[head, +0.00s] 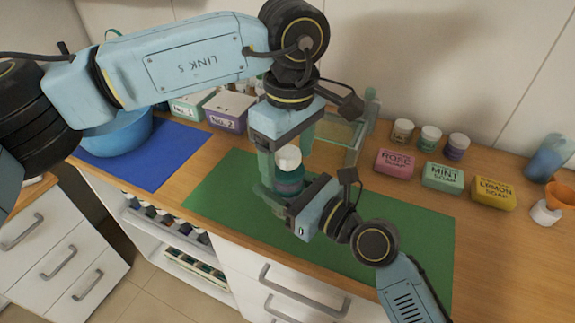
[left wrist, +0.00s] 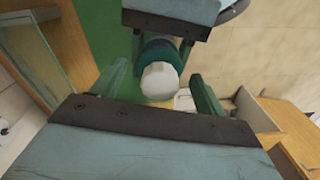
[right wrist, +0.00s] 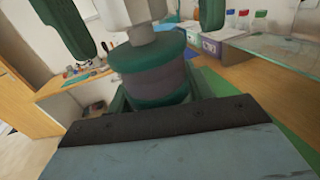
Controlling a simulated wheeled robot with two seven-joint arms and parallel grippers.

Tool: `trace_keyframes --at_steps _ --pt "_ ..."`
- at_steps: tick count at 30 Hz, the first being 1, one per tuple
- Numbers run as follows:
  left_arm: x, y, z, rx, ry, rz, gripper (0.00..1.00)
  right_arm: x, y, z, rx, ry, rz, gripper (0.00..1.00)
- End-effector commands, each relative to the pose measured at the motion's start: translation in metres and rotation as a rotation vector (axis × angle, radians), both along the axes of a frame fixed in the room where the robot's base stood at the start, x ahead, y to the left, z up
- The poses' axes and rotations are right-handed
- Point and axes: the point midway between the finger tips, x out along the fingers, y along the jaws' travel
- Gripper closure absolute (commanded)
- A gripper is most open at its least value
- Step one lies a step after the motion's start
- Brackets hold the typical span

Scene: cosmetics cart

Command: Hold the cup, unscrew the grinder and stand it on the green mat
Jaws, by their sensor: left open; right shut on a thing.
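The cup (head: 290,184) is a dark green, banded round piece, and my right gripper (head: 287,190) is shut on it over the green mat (head: 222,178). The white grinder (head: 288,158) sits on top of the cup; it also shows in the left wrist view (left wrist: 160,80) and the right wrist view (right wrist: 138,14). My left gripper (head: 285,155) is open above, its fingers on either side of the white grinder and apart from it in the left wrist view. I cannot tell whether the cup touches the mat. My arms hide part of the mat.
A blue bowl (head: 118,138) stands on a blue mat (head: 165,160) at left, beside labelled boxes (head: 228,112). A clear glass-like stand (head: 340,132) is behind the grippers. Small jars (head: 430,138) and soap bars (head: 442,177) stand at right.

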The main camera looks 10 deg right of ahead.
Motion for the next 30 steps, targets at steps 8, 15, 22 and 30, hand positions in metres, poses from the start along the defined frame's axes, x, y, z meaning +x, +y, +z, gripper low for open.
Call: trace_keyframes --at_steps 8,15,22,30 --pt "0.000 -0.001 0.017 -0.001 0.001 -0.085 0.31 0.000 0.000 0.001 0.002 -0.002 0.000 1.00" --pt "0.001 -0.002 0.036 -0.004 0.007 -0.370 0.31 0.000 0.000 0.001 0.002 -0.002 0.000 1.00" --pt "0.000 -0.001 0.041 -0.004 0.011 -0.511 0.31 0.000 0.000 0.001 0.002 -0.002 0.000 1.00" --pt "0.000 0.000 0.004 -0.004 0.014 -0.517 0.31 0.000 0.000 0.001 0.002 -0.002 0.000 1.00"
